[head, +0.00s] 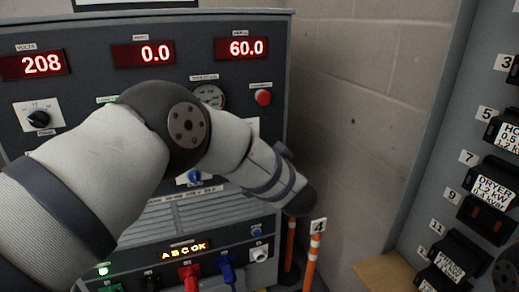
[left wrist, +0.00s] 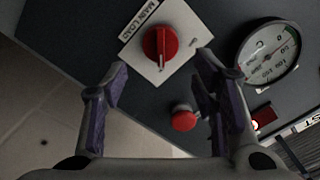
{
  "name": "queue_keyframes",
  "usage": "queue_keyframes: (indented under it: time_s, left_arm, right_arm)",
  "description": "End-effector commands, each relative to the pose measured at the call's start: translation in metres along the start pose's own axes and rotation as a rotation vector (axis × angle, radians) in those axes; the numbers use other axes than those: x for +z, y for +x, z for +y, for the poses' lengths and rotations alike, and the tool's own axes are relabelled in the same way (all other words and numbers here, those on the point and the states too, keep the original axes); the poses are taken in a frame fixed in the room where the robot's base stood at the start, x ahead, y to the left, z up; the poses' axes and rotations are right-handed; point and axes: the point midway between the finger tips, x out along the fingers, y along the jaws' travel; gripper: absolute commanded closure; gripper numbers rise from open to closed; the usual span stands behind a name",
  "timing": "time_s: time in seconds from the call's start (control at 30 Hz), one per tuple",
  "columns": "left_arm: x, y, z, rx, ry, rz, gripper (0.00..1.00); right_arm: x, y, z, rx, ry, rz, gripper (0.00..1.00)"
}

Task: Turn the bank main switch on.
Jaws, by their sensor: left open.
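A red rotary switch (left wrist: 160,44) on a white plate labelled MAIN LOAD (left wrist: 139,20) shows in the left wrist view. Its pale mark points down in the picture. My left gripper (left wrist: 158,82) is open and empty there. Its two purple-padded fingertips stand on either side of and a little below the switch, apart from it in the picture. The depth gap to the switch is hard to tell. In the head view my left arm crosses in front of the grey panel (head: 215,22), and I cannot make out the gripper's fingers or the switch. My right gripper is not visible.
A red push button (left wrist: 184,117) sits below the switch, near my left fingers. A round gauge (left wrist: 268,52) is at right. The panel's displays read 208, 0.0 and 60.0 (head: 242,48). Orange-and-white posts (head: 312,258) and a numbered load panel (head: 440,150) stand to the right.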

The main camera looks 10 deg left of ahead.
Motion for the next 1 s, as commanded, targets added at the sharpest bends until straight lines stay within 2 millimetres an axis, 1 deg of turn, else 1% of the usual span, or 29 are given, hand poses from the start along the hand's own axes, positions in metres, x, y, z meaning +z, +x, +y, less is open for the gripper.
queue_keyframes:
  time_s: [0.03, 0.1, 0.2, 0.3, 0.43, 0.67, 0.73, 0.77, 0.83, 0.87, 0.9, 0.97, 1.0]
  left_arm:
    - [-0.001, -0.015, 0.0, 0.003, 0.004, 0.003, 0.46]
    - [-0.001, -0.034, 0.0, 0.003, 0.004, 0.003, 0.46]
    - [-0.001, -0.056, 0.0, 0.002, 0.003, 0.002, 0.46]
    - [0.0, -0.071, 0.001, 0.002, 0.002, 0.001, 0.46]
    - [0.0, -0.079, 0.0, -0.001, 0.001, 0.0, 0.46]
    - [0.001, -0.079, 0.0, 0.001, 0.001, -0.001, 0.46]
    - [0.01, -0.079, 0.007, 0.028, 0.0, 0.002, 0.46]
    - [0.02, -0.079, 0.014, 0.059, -0.001, 0.004, 0.46]
    - [0.059, -0.083, 0.038, 0.177, -0.01, 0.0, 0.46]
    - [0.082, -0.087, 0.05, 0.245, -0.017, -0.012, 0.46]
    - [0.116, -0.097, 0.066, 0.344, -0.027, -0.043, 0.46]
    - [0.17, -0.118, 0.086, 0.489, -0.044, -0.116, 0.46]
    - [0.205, -0.135, 0.094, 0.576, -0.055, -0.18, 0.46]
  right_arm:
    - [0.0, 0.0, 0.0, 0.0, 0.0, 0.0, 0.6]
    - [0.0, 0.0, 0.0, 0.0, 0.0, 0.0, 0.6]
    - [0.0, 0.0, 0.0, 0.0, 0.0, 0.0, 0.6]
    - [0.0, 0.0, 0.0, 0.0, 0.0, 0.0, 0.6]
    - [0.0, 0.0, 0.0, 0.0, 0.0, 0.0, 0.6]
    - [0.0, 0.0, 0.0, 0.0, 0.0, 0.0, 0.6]
    - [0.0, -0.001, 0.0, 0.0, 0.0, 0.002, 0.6]
    - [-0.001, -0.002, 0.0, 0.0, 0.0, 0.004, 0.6]
    - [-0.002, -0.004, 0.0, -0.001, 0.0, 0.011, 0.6]
    - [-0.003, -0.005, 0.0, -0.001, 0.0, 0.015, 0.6]
    - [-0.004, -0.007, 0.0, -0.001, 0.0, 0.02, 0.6]
    - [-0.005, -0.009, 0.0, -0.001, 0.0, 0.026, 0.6]
    - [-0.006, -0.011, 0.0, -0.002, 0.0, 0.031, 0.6]
